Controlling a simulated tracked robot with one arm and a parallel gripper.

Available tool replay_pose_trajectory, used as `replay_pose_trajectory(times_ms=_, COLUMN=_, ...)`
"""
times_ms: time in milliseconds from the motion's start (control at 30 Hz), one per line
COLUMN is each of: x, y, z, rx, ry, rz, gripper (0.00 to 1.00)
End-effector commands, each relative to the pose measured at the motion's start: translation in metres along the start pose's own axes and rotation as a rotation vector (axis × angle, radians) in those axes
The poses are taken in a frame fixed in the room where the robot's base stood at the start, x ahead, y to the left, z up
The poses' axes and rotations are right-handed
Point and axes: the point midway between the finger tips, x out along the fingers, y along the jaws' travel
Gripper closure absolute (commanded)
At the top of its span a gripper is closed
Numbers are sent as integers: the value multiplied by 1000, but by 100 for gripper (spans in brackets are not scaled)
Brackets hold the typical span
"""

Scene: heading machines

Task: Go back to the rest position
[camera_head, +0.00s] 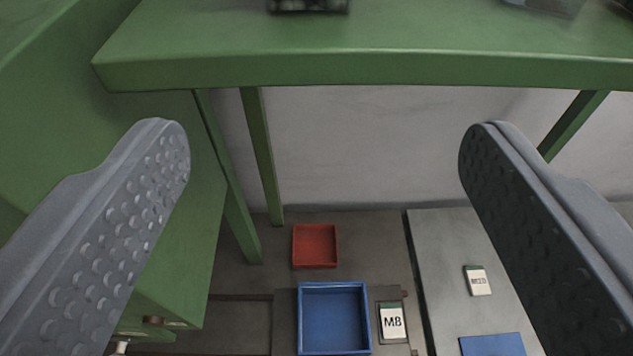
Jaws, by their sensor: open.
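My gripper (325,150) shows with its two grey studded fingers wide apart at the left and right of the view. Nothing is between the fingers, and the gripper is empty. It looks down past the front edge of a green table (370,70) toward the floor area below. No separate object of the task shows.
Below lie a red tray (315,246), a blue tray (334,320) and a box marked M8 (392,322). At right, a small white labelled box (478,281) and a blue flat piece (492,345) lie on a grey surface (440,250). A green cabinet (180,260) stands at left.

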Motion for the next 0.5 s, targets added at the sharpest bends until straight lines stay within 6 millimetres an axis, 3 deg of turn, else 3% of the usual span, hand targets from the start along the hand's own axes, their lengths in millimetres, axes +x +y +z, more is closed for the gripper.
replay_pose_trajectory(times_ms=167, x=3, y=0, z=12, rx=0, ry=0, rz=0, gripper=27)
replay_pose_trajectory(times_ms=500, x=18, y=0, z=79, rx=0, ry=0, rz=0, gripper=27)
